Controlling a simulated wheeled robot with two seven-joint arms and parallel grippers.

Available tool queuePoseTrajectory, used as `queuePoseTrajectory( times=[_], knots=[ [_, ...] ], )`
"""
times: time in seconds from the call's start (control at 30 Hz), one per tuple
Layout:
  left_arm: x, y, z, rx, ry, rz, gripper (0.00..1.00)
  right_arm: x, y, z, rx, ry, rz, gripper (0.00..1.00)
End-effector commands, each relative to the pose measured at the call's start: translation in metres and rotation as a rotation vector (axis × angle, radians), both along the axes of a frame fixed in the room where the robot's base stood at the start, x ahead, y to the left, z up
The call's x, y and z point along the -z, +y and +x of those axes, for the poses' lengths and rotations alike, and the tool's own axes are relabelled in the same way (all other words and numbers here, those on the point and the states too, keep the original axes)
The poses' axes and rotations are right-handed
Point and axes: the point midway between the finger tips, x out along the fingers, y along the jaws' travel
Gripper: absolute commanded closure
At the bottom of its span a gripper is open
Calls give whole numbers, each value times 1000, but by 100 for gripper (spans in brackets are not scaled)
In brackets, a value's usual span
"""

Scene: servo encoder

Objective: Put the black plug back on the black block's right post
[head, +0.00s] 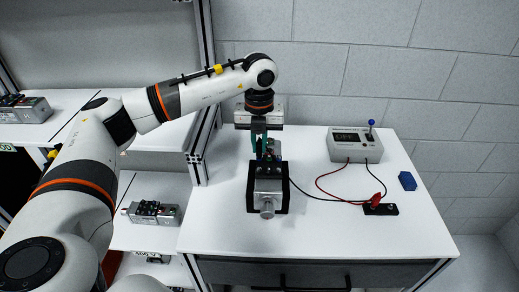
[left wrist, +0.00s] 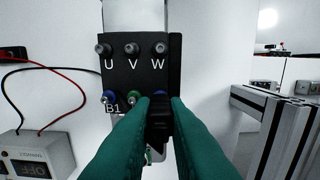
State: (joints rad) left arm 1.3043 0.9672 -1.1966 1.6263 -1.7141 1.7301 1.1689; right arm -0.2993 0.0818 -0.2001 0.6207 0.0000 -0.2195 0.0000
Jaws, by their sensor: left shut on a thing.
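My left gripper (head: 259,150) is at the terminal end of the servo motor (head: 267,187). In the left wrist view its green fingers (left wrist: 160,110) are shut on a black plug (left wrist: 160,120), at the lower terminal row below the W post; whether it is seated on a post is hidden. A black lead runs from the motor area toward the meter. The black block (head: 390,210) lies at the right of the table, with a red plug (head: 375,200) at its left part. Its right post shows no plug. My right gripper is not in view.
The meter box (head: 354,145) with a blue-topped switch stands behind the block. A blue block (head: 407,181) lies to its right. Red and black leads loop over the table between meter, block and motor. The table's front middle is clear. A shelf frame (head: 199,150) stands left.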

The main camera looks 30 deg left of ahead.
Motion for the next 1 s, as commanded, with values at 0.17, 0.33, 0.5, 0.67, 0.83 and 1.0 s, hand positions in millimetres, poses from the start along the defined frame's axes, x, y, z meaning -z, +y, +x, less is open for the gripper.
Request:
queuePoseTrajectory(
  times=[0.17,0.33,0.5,0.67,0.83,1.0],
  knots=[
    [-6,0,0,0,0,0,100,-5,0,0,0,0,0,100],
    [-15,0,0,0,0,0,100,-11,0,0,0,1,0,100],
    [-24,0,0,0,0,0,100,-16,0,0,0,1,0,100],
    [-32,0,0,0,-1,-1,100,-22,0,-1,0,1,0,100],
    [-40,0,0,0,-1,-1,100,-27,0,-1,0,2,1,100],
    [-48,0,0,0,0,0,100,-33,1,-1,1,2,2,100]
  ],
)
